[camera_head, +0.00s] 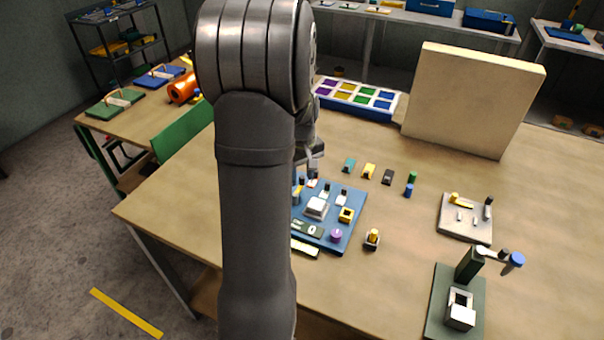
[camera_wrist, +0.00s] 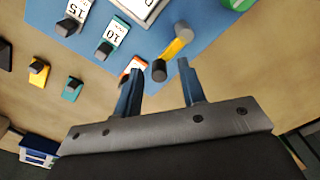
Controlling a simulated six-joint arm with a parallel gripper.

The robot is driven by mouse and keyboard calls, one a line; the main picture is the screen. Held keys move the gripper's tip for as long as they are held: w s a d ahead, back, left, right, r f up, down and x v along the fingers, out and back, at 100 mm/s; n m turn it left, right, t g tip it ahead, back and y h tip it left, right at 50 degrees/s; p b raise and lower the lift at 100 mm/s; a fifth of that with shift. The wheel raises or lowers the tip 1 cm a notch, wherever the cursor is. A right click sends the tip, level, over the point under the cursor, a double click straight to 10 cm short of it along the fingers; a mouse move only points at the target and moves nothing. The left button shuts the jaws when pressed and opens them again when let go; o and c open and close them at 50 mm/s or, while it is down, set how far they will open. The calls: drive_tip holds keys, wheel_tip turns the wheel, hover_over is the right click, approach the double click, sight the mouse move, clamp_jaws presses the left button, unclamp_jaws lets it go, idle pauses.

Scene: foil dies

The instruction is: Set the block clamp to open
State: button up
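A blue board (camera_head: 345,228) lies on the wooden table, partly hidden behind my arm. On it, a yellow lever (camera_wrist: 175,47) has a grey pivot end and a dark upright knob (camera_wrist: 159,74). I take this lever for the block clamp; no label confirms it. The lever also shows in the head view (camera_head: 297,195), beside my arm. My gripper (camera_wrist: 161,66) is open, with its two blue-grey fingers apart. The knob appears between the fingertips in the wrist view; I cannot tell the height gap. A pale square block (camera_head: 317,208) sits mid-board.
Tabs marked 10 (camera_wrist: 116,34) and 15 (camera_wrist: 77,12) and an orange tab (camera_wrist: 131,68) stand close to the lever. Small coloured pieces (camera_head: 368,171) lie behind the board. A beige plate (camera_head: 466,229) and a dark green fixture (camera_head: 440,310) stand at right.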

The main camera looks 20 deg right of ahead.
wheel_tip(320, 180, up, 18)
drive_tip(key=shift+f, duration=0.25)
idle(0.3)
idle(0.3)
wheel_tip(320, 180, down, 18)
drive_tip(key=shift+r, duration=0.25)
idle(0.4)
